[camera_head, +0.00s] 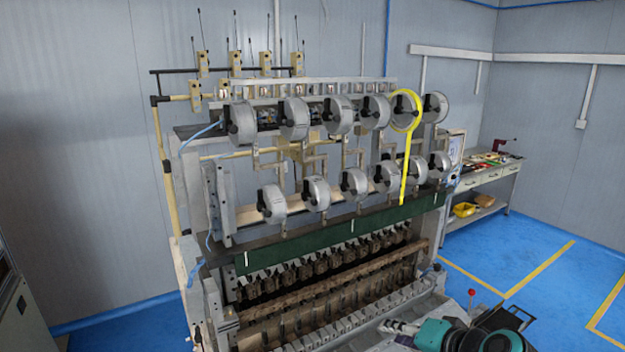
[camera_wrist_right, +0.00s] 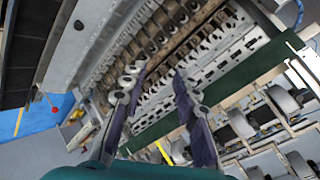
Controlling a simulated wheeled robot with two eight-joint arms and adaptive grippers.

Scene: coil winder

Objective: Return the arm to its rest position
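My right gripper (camera_head: 388,326) is low in the head view, in front of the coil winder's lower right end, with my teal wrist behind it. In the right wrist view its two dark-padded fingers (camera_wrist_right: 158,78) are spread apart with nothing between them. The coil winder (camera_head: 325,222) fills the middle of the head view, with two rows of grey reels. A yellow band (camera_head: 404,165) rings one upper-row reel near the right and hangs straight down to the green panel. A bit of yellow shows in the right wrist view (camera_wrist_right: 164,152). My left gripper is not in view.
A workbench (camera_head: 490,176) with tools and a yellow bin (camera_head: 464,209) stands against the right wall. The blue floor (camera_head: 530,270) with yellow lines is open at the right. A grey cabinet (camera_head: 15,315) edges in at the lower left.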

